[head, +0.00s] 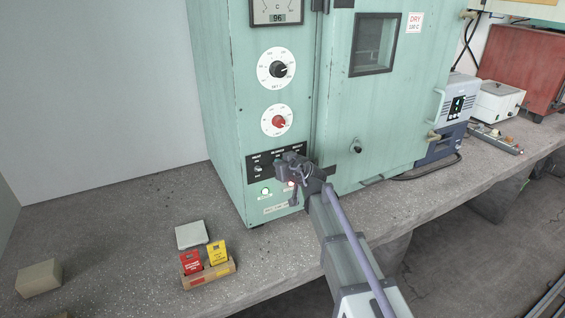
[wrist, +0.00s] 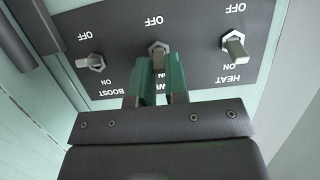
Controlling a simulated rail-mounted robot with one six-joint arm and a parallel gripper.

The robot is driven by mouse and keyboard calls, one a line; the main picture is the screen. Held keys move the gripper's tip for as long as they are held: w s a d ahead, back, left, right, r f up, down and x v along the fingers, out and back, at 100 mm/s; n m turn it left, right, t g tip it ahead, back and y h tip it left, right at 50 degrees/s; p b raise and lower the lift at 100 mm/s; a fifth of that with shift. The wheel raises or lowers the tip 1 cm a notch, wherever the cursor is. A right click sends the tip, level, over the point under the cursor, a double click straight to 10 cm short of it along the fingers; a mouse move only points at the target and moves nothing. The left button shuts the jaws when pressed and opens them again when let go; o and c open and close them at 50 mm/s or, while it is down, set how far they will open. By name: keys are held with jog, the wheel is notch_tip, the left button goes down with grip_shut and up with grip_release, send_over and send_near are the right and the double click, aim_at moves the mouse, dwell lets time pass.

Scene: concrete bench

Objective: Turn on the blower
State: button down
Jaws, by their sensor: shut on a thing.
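A black switch panel (wrist: 195,20) on the green oven shows upside down in the wrist view, with OFF above the switches and ON below. The middle switch (wrist: 158,47), its label mostly covered but with a "W" showing, stands between the BOOST switch (wrist: 95,62) and the HEAT switch (wrist: 234,45). My gripper (wrist: 158,72) is shut on the middle switch's lever, with a green finger on each side. The fingers hide most of the lever, so I cannot tell its position. In the head view my gripper (head: 291,168) covers the right part of the panel (head: 262,162).
The green oven (head: 220,110) has a black dial (head: 279,69) and a red dial (head: 279,121) above the panel. A tray (head: 212,276) with red and yellow tags stands left on the bench, near a tan block (head: 39,278).

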jog(key=c, duration=1.1)
grip_release()
jog(key=shift+c, duration=0.2)
jog(key=p+v, duration=0.3)
jog(key=v, duration=0.8)
jog(key=shift+f, duration=0.1)
